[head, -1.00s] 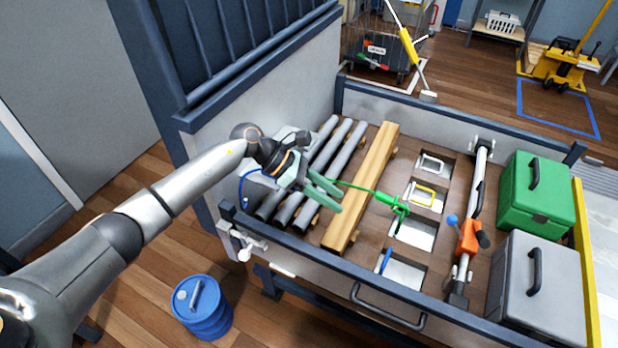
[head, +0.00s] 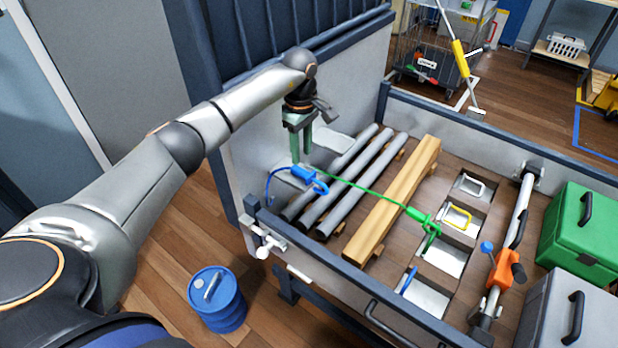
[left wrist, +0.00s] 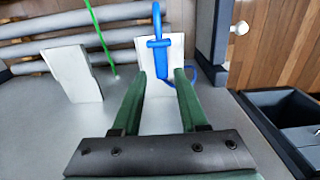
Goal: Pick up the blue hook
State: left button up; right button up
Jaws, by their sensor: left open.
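The blue hook (head: 312,180) is by the panelled wall at the near left corner of the bed, with a curved blue line (head: 269,186) beside it. My left gripper (head: 301,161) points down just above and beside the hook, fingers apart and empty. In the left wrist view, the blue hook (left wrist: 160,57) shows in front of a white plate (left wrist: 158,100), ahead of and between the two open fingers (left wrist: 160,75). It does not look gripped. I cannot tell whether a finger touches it. My right gripper is not in view.
Grey pipes (head: 350,182) and a wooden beam (head: 397,201) lie beside the hook. A green cord (head: 353,185) runs across them to a green hook (head: 428,222). The dark bed rail (head: 322,264) is in front. A blue drum (head: 217,301) stands on the floor.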

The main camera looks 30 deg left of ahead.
aim_at(304, 171)
pick_arm(q)
jog(key=f, duration=0.5)
jog(key=shift+s+d+f, duration=0.1)
jog(key=shift+d+f, duration=0.2)
jog(key=shift+f, duration=0.05)
grip_shut()
